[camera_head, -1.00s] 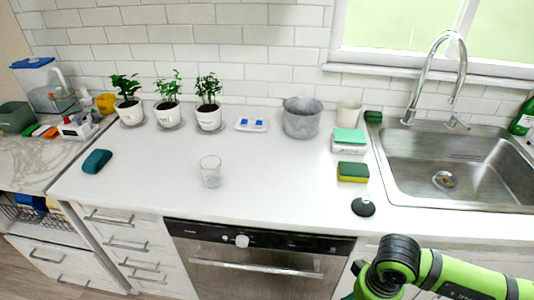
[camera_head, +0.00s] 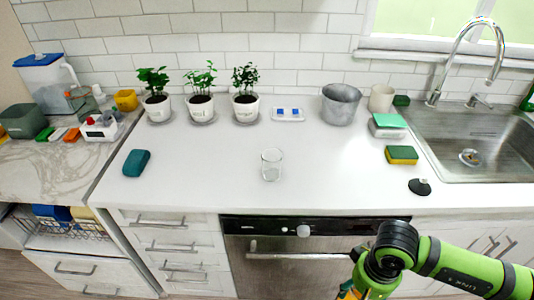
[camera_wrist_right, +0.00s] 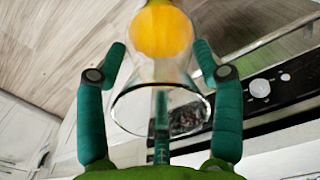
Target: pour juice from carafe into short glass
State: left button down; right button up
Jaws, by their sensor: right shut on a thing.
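A clear, empty-looking short glass (camera_head: 271,164) stands upright on the white counter, near the middle of the head view. My right gripper (camera_wrist_right: 160,58) is shut on a clear glass carafe (camera_wrist_right: 160,105) with orange juice (camera_wrist_right: 161,30) inside. The wrist view shows its wide glass rim close to the camera, between the two green fingers. In the head view the right arm comes in at the lower right, in front of the counter and below the glass. Only a small orange patch shows by the hand there; most of the carafe is hidden. My left gripper is not in view.
Three potted plants (camera_head: 200,105), a small tray (camera_head: 288,114), a metal pot (camera_head: 340,104) and a cup (camera_head: 381,98) line the back. A teal thing (camera_head: 136,162) lies left; a sponge (camera_head: 401,155) and black round thing (camera_head: 419,187) lie right, before the sink (camera_head: 478,150). The counter around the glass is clear.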

aim_at(271, 158)
jog(key=j, duration=1.05)
jog(key=k+j, duration=0.15)
jog(key=j, duration=0.9)
